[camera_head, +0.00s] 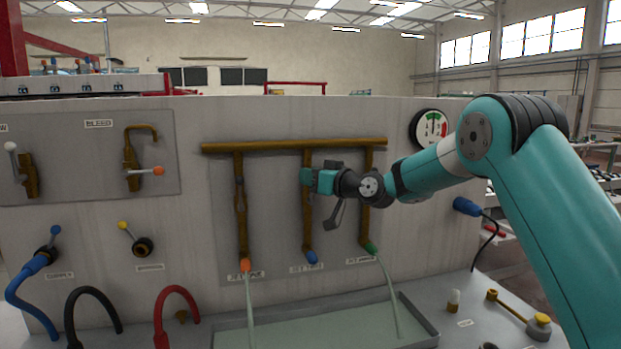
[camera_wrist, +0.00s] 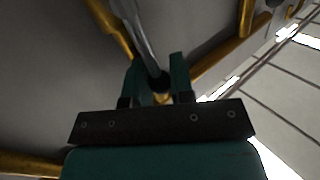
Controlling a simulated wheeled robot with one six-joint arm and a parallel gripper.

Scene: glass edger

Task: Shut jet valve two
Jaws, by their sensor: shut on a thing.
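Three brass jet pipes hang from a brass manifold (camera_head: 290,146) on the grey panel. The middle pipe (camera_head: 308,225), above the label that seems to read jet two, ends in a blue nozzle (camera_head: 311,257) with no stream visible below it. My gripper (camera_head: 306,177) is at the upper part of this pipe, in front of where its valve sits, and hides most of the valve. In the wrist view, my gripper (camera_wrist: 158,80) is shut on a grey valve lever (camera_wrist: 146,40) that runs between its green fingers. The valve body is mostly hidden.
The left pipe (camera_head: 241,215) with an orange nozzle and the right pipe (camera_head: 366,220) with a green nozzle stand close on both sides. Pale streams fall from both into a tray (camera_head: 425,325). A pressure gauge (camera_head: 430,128) is at upper right.

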